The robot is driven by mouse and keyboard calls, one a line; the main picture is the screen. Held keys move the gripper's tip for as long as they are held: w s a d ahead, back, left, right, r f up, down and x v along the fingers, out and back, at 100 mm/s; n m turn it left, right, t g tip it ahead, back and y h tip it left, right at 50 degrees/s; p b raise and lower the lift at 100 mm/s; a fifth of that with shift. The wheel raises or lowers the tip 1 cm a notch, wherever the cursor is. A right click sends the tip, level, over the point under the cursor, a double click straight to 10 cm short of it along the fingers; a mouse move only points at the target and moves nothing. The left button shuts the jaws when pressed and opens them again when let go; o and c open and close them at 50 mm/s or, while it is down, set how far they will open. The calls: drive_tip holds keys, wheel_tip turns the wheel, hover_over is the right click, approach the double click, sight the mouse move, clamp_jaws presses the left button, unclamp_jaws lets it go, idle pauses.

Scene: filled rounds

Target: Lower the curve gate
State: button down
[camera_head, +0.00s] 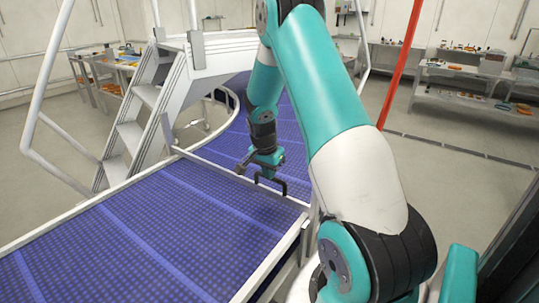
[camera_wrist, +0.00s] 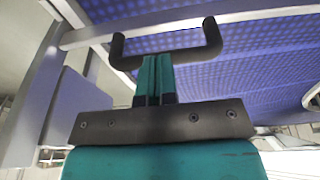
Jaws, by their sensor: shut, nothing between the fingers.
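The curve gate shows as a pale bar (camera_head: 222,172) running across the blue belt where the belt bends away. In the head view it lies low, close over the belt; I cannot tell whether it touches. A black U-shaped handle (camera_head: 284,187) is on the bar. It also shows in the wrist view (camera_wrist: 190,52), in front of the pale bar (camera_wrist: 255,19). My gripper (camera_head: 267,172) points down beside the handle. In the wrist view its teal fingers (camera_wrist: 155,62) are together and empty, with their tips at the handle's grip; I cannot tell whether they touch it.
The blue conveyor belt (camera_head: 135,250) has pale side rails. White steps with a handrail (camera_head: 133,135) stand at its left. A red post (camera_head: 400,65) rises at the right. Shelves (camera_head: 470,85) stand at the back right. The floor at the right is clear.

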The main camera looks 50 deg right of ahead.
wheel_tip(320, 180, down, 2)
drive_tip(key=shift+f, duration=0.1)
drive_tip(key=shift+s+a, duration=0.1)
drive_tip(key=shift+s, duration=0.05)
wheel_tip(320, 180, up, 14)
drive_tip(key=a, duration=0.2)
drive_tip(key=shift+a+r, duration=0.25)
drive_tip(key=shift+a, duration=0.05)
